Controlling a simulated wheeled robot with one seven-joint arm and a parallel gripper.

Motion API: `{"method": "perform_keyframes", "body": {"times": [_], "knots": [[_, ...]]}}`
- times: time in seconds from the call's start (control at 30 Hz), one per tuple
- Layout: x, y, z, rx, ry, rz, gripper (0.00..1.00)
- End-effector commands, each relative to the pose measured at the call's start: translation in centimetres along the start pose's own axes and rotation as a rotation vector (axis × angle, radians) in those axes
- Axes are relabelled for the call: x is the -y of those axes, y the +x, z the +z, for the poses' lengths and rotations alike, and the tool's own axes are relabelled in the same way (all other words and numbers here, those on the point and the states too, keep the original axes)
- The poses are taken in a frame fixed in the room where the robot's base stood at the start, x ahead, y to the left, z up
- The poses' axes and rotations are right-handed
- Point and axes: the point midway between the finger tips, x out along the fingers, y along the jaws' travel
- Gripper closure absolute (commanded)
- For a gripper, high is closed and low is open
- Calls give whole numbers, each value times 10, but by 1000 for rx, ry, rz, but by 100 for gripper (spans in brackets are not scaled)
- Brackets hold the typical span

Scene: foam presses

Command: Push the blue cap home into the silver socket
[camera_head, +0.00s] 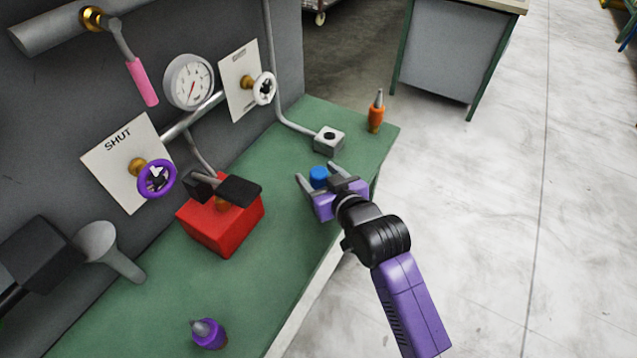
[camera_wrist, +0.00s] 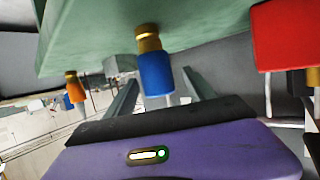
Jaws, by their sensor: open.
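The blue cap (camera_head: 319,177) stands upright near the bench's right edge, just past my gripper's palm. In the wrist view, which looks upside down, the blue cap (camera_wrist: 156,74) has a brass-coloured base against the bench. My gripper (camera_head: 316,172) is open, with one finger on each side of the cap. Both fingers (camera_wrist: 158,82) show in the wrist view, with gaps beside the cap; contact cannot be made out.
An orange bottle (camera_head: 376,112) stands near the bench's far corner. A red box (camera_head: 228,228) with a dark lever is left of my gripper. A purple bottle (camera_head: 208,334) stands at the near end. Purple and white valve wheels line the wall. The green bench (camera_head: 285,215) is clear between.

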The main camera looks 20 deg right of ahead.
Motion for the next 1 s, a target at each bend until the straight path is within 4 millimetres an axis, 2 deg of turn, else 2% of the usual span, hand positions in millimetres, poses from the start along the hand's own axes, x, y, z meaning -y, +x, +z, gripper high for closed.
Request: {"method": "perform_keyframes", "body": {"times": [0.1,0.23,0.53,0.83,0.87,1.0], "knots": [[-2,17,-3,-1,0,1,37],[-2,29,-2,-1,-1,1,37],[-2,32,-1,-2,-1,1,37],[-2,32,-1,-2,0,1,96],[-2,32,-1,-2,0,1,100],[-2,32,-2,-4,-1,1,100]]}}
